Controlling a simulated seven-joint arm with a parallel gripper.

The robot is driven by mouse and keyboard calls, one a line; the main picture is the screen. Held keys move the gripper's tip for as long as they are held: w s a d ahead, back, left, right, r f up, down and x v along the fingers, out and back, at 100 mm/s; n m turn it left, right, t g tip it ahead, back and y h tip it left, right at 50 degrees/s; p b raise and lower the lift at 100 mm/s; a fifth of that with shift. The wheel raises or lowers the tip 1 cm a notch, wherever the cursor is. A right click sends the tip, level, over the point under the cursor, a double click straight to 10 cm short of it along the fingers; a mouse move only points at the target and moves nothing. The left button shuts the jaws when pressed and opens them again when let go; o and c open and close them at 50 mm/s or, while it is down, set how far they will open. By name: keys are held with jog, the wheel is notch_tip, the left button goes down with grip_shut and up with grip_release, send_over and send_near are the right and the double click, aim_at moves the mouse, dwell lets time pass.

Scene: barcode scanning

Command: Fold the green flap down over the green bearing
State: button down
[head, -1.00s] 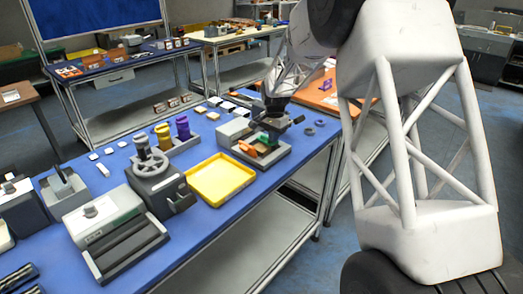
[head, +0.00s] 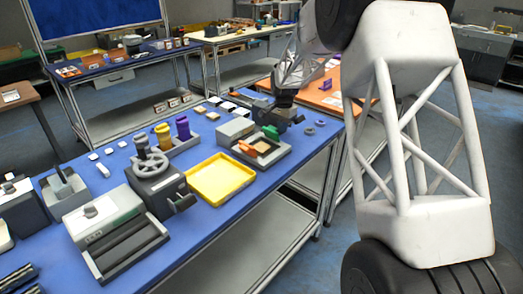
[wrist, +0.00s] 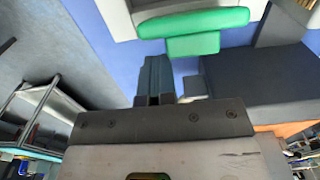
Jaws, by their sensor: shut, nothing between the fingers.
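The green flap (head: 270,131) stands raised at the back of a grey fixture (head: 282,155) at the right end of the blue table. In the wrist view the green flap (wrist: 195,22) is a wide rounded bar with a narrower green block (wrist: 193,44) beside it. I cannot make out the green bearing. My gripper (head: 284,103) is just behind the flap in the head view, with its tips hard to see there. In the wrist view my gripper (wrist: 156,62) is shut and empty, apart from the green parts.
An orange flap (head: 247,148) sticks out at the fixture's left side. A grey box (head: 236,130) stands beside it. A yellow tray (head: 215,178) lies to the left. Dark rings (head: 309,131) lie on the table to the right.

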jog(key=shift+w+d+r, duration=0.45)
jog(key=shift+w+d, duration=0.2)
notch_tip(320, 180, up, 8)
dwell(1.1)
dwell(0.4)
